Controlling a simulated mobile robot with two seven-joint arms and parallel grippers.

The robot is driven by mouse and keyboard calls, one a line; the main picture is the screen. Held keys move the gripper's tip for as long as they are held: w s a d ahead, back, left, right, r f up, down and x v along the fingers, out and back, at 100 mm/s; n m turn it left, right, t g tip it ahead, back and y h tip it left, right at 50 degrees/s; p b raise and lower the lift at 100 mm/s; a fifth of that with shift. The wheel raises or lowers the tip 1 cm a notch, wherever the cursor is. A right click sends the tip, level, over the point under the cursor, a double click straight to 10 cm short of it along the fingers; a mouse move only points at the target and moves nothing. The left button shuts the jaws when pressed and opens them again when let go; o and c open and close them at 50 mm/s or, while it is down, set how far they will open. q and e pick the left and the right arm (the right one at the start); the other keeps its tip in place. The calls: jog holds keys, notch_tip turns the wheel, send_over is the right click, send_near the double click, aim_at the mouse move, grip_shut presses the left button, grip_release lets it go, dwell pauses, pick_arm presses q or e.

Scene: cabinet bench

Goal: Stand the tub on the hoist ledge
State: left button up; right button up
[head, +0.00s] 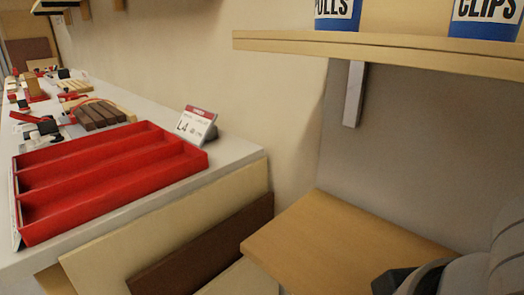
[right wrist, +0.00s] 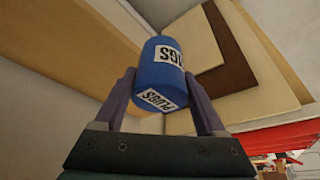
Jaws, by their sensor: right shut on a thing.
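A blue tub (right wrist: 166,75) with white labels reading PLUGS is between the fingers of my right gripper (right wrist: 160,80) in the right wrist view. The gripper is shut on it, one finger on each side. The tub's underside contact is not visible in this view. A light wooden ledge (head: 345,245) juts out at the lower right of the head view, and its top is bare. I cannot tell for certain that it is the hoist ledge. Part of my right arm shows at the head view's lower right corner. My left gripper is not in view.
A higher wooden shelf (head: 390,50) bears two blue tubs, PULLS (head: 338,12) and CLIPS (head: 485,18). A red divided tray (head: 110,175) and a label stand (head: 197,125) are on the white bench (head: 235,150). Several boards (head: 205,245) lean below the bench's end.

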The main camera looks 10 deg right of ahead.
jog(key=w+d+b, duration=0.1)
jog(key=w+d, duration=0.9)
jog(key=d, duration=0.2)
jog(key=f, duration=0.2)
jog(key=f+b, duration=0.1)
jog(key=f, duration=0.1)
jog(key=f+b, duration=0.1)
jog(key=f, duration=0.1)
jog(key=shift+w+d, duration=0.25)
jog(key=shift+d, duration=0.1)
jog(key=shift+w+d+f, duration=0.1)
jog(key=shift+d+f, duration=0.05)
jog(key=shift+f, duration=0.3)
jog(key=shift+f, duration=0.1)
